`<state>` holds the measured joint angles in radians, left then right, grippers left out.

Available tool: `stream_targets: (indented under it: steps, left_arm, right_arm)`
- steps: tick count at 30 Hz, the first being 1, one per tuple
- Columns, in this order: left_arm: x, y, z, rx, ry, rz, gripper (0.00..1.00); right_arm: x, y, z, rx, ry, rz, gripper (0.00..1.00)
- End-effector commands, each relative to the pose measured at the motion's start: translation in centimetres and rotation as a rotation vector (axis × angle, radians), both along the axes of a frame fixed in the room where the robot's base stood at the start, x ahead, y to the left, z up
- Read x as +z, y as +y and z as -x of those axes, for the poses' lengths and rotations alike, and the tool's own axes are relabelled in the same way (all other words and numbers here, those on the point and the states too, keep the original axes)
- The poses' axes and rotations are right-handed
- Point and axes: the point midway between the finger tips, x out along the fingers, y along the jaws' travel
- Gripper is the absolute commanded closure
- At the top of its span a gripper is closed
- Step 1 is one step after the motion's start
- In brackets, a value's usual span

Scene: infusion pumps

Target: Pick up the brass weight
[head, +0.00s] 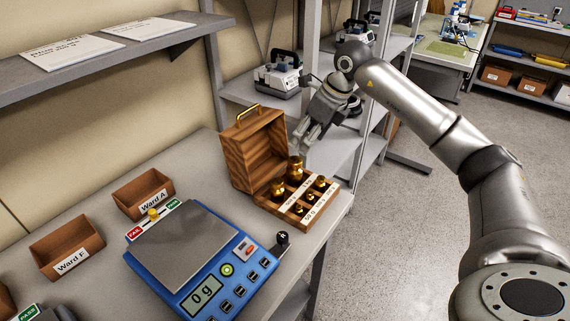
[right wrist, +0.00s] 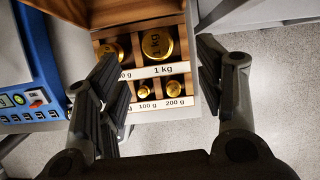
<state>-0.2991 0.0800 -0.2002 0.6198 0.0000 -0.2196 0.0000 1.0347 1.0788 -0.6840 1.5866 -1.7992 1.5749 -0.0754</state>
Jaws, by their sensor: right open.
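Several brass weights sit in a wooden case with its lid open (head: 258,150). The largest weight (head: 295,169) stands at the back and shows in the right wrist view as a round brass top (right wrist: 157,45) behind a "1 kg" label. Beside it is another brass weight (right wrist: 115,53). Smaller ones sit in front by the "100 g" (right wrist: 143,88) and "200 g" (right wrist: 173,89) labels. My right gripper (head: 305,141) is open and empty, above and just behind the case. In the right wrist view its fingers (right wrist: 157,78) spread to either side of the weights. My left gripper is not in view.
A blue scale (head: 185,250) reading 0 g stands left of the case on the grey bench. Bins labelled Ward A (head: 143,192) and Ward F (head: 67,246) lie further left. A shelf with a pump (head: 277,76) is behind. The bench edge is close to the case's right.

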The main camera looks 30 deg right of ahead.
Motion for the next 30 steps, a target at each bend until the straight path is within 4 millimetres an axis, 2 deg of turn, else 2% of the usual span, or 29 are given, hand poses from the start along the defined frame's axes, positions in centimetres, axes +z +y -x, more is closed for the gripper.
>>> stream_targets:
  steps: [6,15,22,30]
  left_arm:
    - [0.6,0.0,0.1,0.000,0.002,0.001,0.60]
    - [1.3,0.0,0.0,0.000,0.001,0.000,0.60]
    - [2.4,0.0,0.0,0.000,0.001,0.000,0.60]
    - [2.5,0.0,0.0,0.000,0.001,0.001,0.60]
  right_arm:
    - [-3.1,0.6,-1.1,0.001,0.005,-0.002,0.38]
    - [-5.6,1.2,-2.1,0.002,0.003,-0.003,0.38]
    - [-8.7,1.9,-3.3,0.001,0.004,-0.002,0.38]
    - [-9.7,1.9,-3.7,0.002,0.001,-0.001,0.38]
